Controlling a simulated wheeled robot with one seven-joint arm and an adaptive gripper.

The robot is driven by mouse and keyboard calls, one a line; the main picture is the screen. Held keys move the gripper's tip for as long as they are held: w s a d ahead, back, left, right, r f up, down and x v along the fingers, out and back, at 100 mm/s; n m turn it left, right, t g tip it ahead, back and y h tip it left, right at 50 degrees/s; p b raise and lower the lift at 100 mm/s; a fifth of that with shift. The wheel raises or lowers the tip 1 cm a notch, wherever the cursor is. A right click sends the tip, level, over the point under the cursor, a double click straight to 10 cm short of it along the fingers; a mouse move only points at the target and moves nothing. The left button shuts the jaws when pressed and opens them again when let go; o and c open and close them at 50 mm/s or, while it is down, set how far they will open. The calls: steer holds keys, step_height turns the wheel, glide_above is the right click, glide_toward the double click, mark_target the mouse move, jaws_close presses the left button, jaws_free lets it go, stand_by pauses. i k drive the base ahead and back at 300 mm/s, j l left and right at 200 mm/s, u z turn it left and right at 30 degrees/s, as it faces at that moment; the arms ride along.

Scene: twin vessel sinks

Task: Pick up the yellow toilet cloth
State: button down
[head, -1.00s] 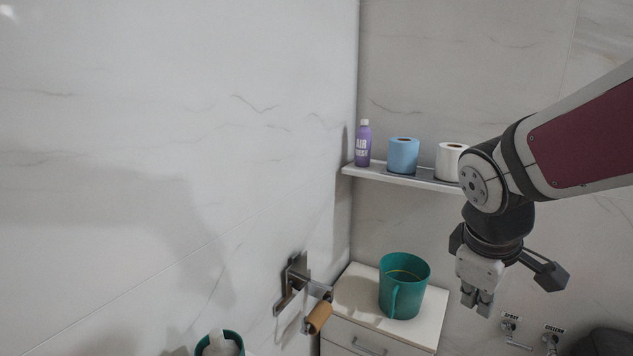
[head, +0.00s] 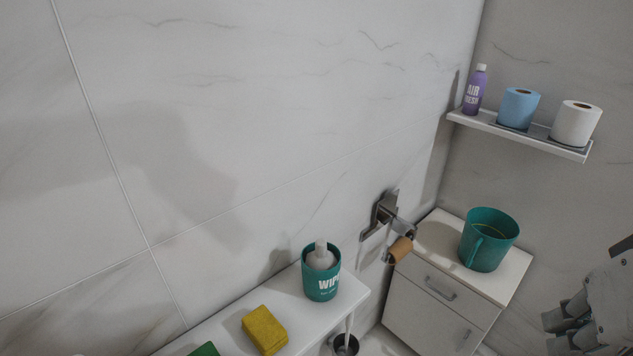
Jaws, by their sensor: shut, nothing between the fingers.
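A yellow block-shaped cloth (head: 264,330) lies on a white shelf (head: 352,290) at the bottom of the head view, left of a teal wipes canister (head: 321,278). My gripper (head: 571,329) is at the lower right edge, far to the right of the cloth and apart from it. Its fingers are shut and hold nothing. Part of my gripper is cut off by the frame edge.
A green item (head: 204,349) is partly cut off at the bottom. A wall holder with a cardboard roll (head: 400,249) juts out between shelf and cabinet. An upper shelf holds a purple bottle (head: 474,90), a blue roll (head: 518,107) and a white roll (head: 576,123).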

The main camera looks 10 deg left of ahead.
mark_target(264, 331)
steer(key=u, duration=1.1)
steer(key=z, duration=1.45)
steer(key=k+j, duration=0.2)
steer(key=k, duration=0.3)
steer(key=k+j, duration=0.2)
steer(key=k, duration=0.3)
steer(key=k+j, duration=0.25)
steer(key=k, duration=0.25)
steer(key=z, duration=0.05)
